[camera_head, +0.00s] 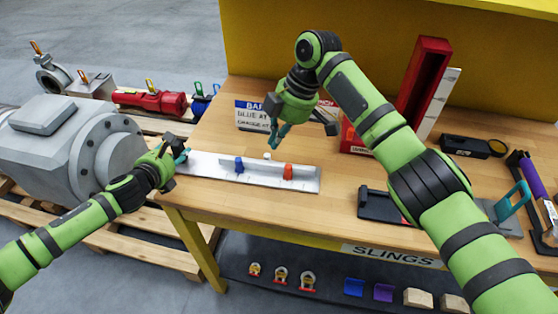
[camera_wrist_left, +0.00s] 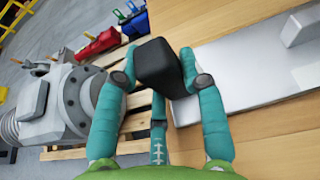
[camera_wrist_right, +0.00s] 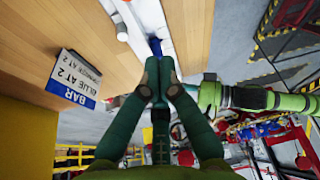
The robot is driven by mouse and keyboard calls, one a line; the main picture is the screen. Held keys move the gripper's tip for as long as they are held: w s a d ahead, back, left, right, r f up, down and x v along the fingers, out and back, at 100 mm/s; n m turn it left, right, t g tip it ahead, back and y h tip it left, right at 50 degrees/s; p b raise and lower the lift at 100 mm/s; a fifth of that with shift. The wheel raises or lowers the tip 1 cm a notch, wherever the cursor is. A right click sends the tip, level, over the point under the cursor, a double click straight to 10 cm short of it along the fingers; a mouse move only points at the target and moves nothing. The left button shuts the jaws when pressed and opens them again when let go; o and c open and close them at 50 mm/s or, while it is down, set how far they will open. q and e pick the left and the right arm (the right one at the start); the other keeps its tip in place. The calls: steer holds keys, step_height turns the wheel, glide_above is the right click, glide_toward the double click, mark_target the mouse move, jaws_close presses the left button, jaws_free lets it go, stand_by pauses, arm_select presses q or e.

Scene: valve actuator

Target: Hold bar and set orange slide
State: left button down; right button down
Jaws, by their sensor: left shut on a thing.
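A silver bar (camera_head: 215,168) lies along the table's front left edge, with a blue slide (camera_head: 239,165) and an orange slide (camera_head: 288,172) on it. My left gripper (camera_head: 181,156) is at the bar's left end. My right gripper (camera_head: 279,138) points down behind and above the bar, between the two slides. In the right wrist view its fingertips (camera_wrist_right: 159,72) are together, with nothing visible between them; the blue slide (camera_wrist_right: 155,46) appears just beyond them.
A sign (camera_head: 252,115) reading "BAR", "BLUE AT 2" and a partly legible orange line stands behind the bar. A tall red bin (camera_head: 424,85) and a black tray (camera_head: 380,206) are to the right. Tabletop between bar and black tray is clear.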

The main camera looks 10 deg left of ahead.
mark_target(288, 172)
steer(key=x, duration=1)
steer(key=shift+s+a+f, duration=0.15)
steer(key=d, duration=0.1)
steer(key=w+d, duration=0.1)
steer(key=d, duration=0.1)
steer(key=shift+d, duration=0.6)
steer(key=shift+d, duration=0.1)
steer(key=shift+d, duration=0.6)
steer(key=shift+a, duration=0.1)
